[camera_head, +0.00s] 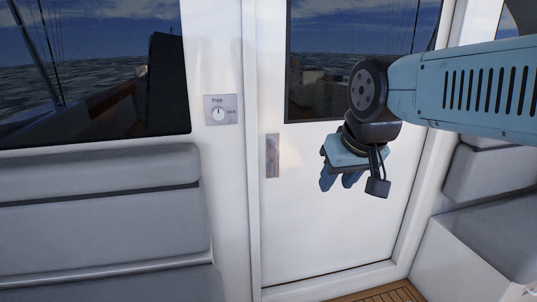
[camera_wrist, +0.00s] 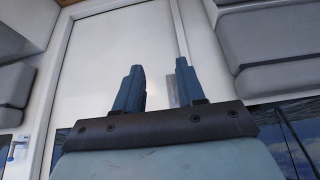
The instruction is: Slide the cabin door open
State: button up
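The white cabin door (camera_head: 330,220) stands in its frame, with a dark window in its upper part. A narrow metal handle plate (camera_head: 272,156) sits near its left edge. My gripper (camera_head: 340,184) hangs in front of the door, right of the handle plate, its blue fingers apart and empty. In the wrist view my gripper (camera_wrist: 160,66) also shows two spread fingers before the door (camera_wrist: 105,55). A strip of the handle plate (camera_wrist: 172,93) shows between them, close to the right finger. I see no contact with the plate.
A small panel with a round knob (camera_head: 219,114) is on the wall left of the door; its pointer looks upward. Grey cushioned seats stand left (camera_head: 100,215) and right (camera_head: 495,225). Wooden floor (camera_head: 385,293) shows below the door.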

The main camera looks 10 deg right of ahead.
jog(key=n+t, duration=0.2)
jog(key=t, duration=0.6)
send_near(276, 155)
jog(key=s+d+r, duration=0.4)
jog(key=s, duration=0.4)
jog(key=w+a+f+t+y, duration=0.1)
jog(key=w+f+t+y, duration=0.35)
jog(key=f, duration=0.35)
jog(key=shift+g+h, duration=0.25)
jog(key=shift+h, duration=0.1)
jog(key=x, duration=1.4)
jog(key=shift+a+r, duration=0.1)
grip_shut()
